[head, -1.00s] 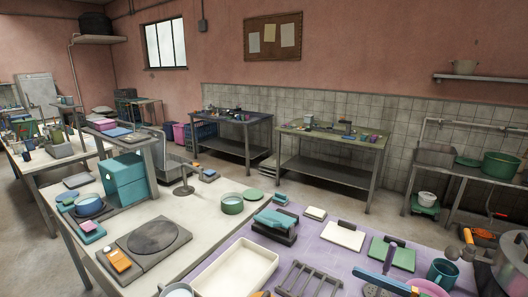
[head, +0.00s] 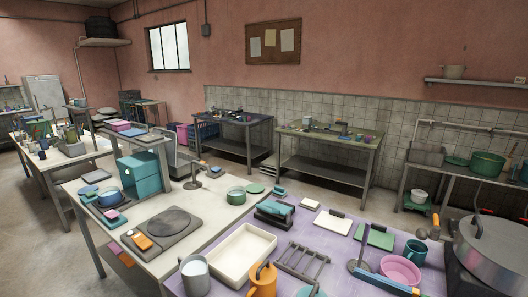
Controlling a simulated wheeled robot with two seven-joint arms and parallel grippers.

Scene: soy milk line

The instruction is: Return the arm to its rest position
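Neither of my grippers shows in the head view, and no arm of mine can be made out. The near worktable has a pale left part (head: 205,215) and a purple right part (head: 322,228). On it stand a cream tray (head: 240,254), a white-filled grey mug (head: 195,275), an orange jug (head: 262,281), a metal rack (head: 302,262), a pink bowl (head: 401,270) and a teal mug (head: 414,251). Whether either gripper holds anything is hidden.
A large lidded metal pot (head: 492,248) stands at the right edge. A teal box (head: 140,175) and a hot plate (head: 170,222) are on the left. A blue-handled tool (head: 385,284) lies at the front. Floor shows beyond the near table, before the back benches (head: 325,150).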

